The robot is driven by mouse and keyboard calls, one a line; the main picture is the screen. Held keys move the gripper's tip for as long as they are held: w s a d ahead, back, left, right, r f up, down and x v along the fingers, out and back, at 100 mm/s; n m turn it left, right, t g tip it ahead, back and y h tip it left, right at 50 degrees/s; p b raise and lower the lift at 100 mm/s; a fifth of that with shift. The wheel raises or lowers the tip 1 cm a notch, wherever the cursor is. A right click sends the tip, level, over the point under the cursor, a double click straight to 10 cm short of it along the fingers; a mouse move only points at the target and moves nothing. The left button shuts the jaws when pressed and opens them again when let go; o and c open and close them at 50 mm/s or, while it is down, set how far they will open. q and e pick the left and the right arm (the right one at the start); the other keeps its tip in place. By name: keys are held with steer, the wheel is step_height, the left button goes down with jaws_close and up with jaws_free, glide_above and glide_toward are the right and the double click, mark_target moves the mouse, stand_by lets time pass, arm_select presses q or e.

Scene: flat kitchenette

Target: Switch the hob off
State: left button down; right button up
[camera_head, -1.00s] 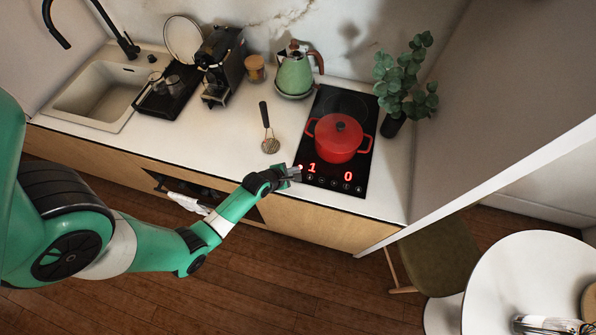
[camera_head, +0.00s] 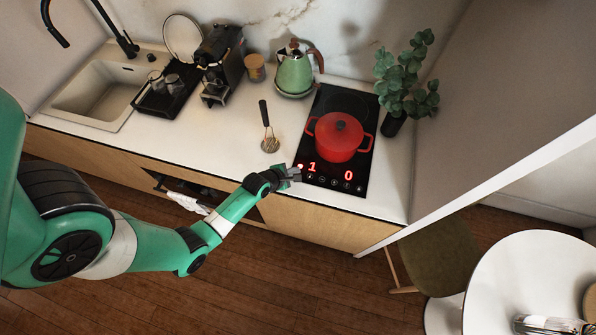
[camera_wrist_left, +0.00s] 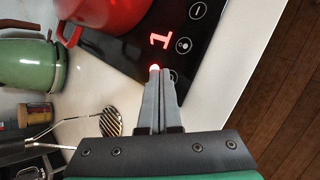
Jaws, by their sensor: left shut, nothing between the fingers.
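The black hob (camera_head: 331,182) is set in the white counter, with a red digit 1 and a red digit 0 lit on its front panel. A red light (camera_wrist_left: 154,67) glows on the panel near the 1, at my fingertips in the left wrist view. A red pot (camera_head: 337,139) with a dark lid knob stands on the hob. My left gripper (camera_head: 295,174) is shut and empty over the hob's front left corner. In the wrist view its fingertips (camera_wrist_left: 160,72) cover part of the touch icons; I cannot tell whether they touch the glass. My right gripper is not in view.
A masher (camera_head: 268,134) lies on the counter left of the hob. A green kettle (camera_head: 294,73) stands behind, and a potted plant (camera_head: 405,85) stands to the right. The counter's front strip beside the hob is clear.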

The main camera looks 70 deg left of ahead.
arm_select(q)
steer(key=shift+f, duration=0.25)
stand_by(0.4)
steer(key=shift+r+p, duration=0.6)
steer(key=shift+r, duration=0.2)
step_height(320, 180, up, 6)
steer(key=p, duration=0.6)
steer(key=shift+d, duration=0.1)
